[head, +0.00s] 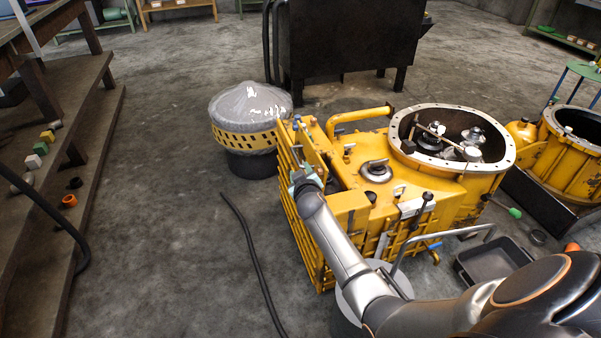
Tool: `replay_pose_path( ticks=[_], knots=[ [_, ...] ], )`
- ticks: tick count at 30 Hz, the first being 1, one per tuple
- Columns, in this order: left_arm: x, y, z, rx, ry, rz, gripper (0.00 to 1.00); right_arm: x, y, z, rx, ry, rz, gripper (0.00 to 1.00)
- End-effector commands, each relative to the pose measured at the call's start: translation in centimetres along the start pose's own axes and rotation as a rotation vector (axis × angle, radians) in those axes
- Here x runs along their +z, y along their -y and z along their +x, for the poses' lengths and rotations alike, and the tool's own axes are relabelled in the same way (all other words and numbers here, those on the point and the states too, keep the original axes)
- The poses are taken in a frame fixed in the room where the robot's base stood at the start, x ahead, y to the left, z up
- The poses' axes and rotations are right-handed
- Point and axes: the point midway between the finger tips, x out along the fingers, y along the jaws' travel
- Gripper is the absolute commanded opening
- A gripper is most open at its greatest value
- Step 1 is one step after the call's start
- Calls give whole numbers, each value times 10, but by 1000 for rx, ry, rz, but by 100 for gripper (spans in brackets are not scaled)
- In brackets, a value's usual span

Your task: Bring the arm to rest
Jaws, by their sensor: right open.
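My right arm (340,250) reaches in from the lower right corner. Its gripper (299,158) is at the left edge of the yellow transmission housing (350,215), over the ribbed end panel. The gripper is small here and partly hidden by its own wrist. It is open, and I see nothing held in it. I cannot tell whether it touches the housing. My left gripper is not in view.
A plastic-covered drum with a yellow band (245,140) stands left of the housing. A dark hose (252,255) lies on the floor. A black tray (490,262) is at the right. A wooden bench (85,165) lines the left. The floor between is mostly clear.

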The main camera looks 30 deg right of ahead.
Motion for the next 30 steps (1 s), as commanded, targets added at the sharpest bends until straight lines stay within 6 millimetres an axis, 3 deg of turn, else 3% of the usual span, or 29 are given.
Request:
replay_pose_path(
  ticks=[11, 16, 20, 27, 30],
  knots=[
    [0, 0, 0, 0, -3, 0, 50, 1, 0, -1, -1, -1, -1, 45],
    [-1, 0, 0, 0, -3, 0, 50, 12, 12, -21, -40, -35, -15, 45],
    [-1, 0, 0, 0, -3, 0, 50, 25, 39, -65, -130, -98, -27, 45],
    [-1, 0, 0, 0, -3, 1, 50, 36, 97, -182, -368, -215, 15, 45],
    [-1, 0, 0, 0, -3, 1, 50, 34, 113, -229, -458, -246, 54, 45]
  ],
)
